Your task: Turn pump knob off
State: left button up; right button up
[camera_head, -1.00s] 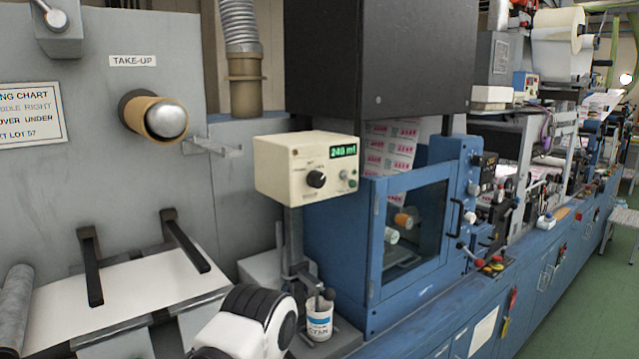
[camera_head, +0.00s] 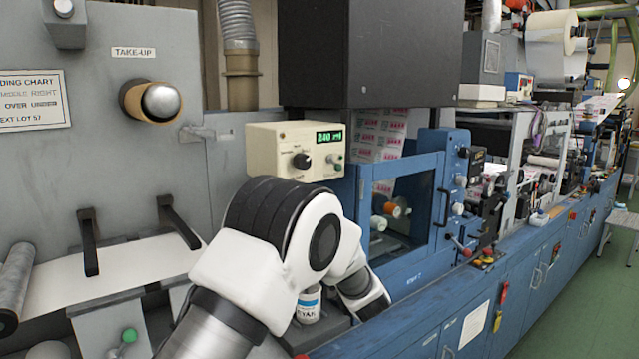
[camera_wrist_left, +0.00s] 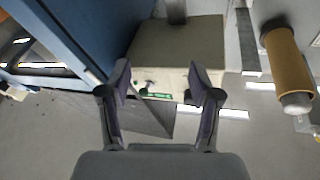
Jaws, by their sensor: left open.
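The pump knob, a black dial with a pale pointer mark (camera_head: 302,160), is on the front of a cream control box (camera_head: 262,150) with a lit green display (camera_head: 329,136). My left arm stands in front of the box's lower part. My left gripper is hidden in the head view. In the left wrist view my left gripper (camera_wrist_left: 160,72) is open and empty, its fingers pointing toward the box (camera_wrist_left: 180,45), which appears upside down. The black knob (camera_wrist_left: 189,97) shows beside the right-hand finger, partly covered; contact cannot be told. My right gripper is out of view.
A blue windowed cabinet (camera_head: 424,262) stands close on the right. The take-up spindle (camera_head: 160,101) sticks out at left.

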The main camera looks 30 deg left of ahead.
aim_at(306, 164)
pick_arm(q)
jog(key=s+d+r+n+g+y, duration=0.25)
jog(key=r+n+g+y, duration=0.2)
jog(key=r, duration=0.75)
jog(key=shift+t, duration=0.25)
jog(key=x, duration=0.2)
jog(key=f+p+x, duration=0.1)
jog(key=x, duration=0.2)
jog(key=a+p+x, duration=0.1)
jog(key=x, duration=0.1)
jog(key=shift+s+a+f, duration=0.1)
jog(key=shift+a, duration=0.2)
jog(key=shift+a+p, duration=0.3)
jog(key=shift+d+r, duration=0.2)
jog(key=shift+r, duration=0.25)
jog(key=shift+f, duration=0.15)
jog(key=c, duration=0.3)
jog(key=shift+a, duration=0.15)
jog(key=c, duration=0.9)
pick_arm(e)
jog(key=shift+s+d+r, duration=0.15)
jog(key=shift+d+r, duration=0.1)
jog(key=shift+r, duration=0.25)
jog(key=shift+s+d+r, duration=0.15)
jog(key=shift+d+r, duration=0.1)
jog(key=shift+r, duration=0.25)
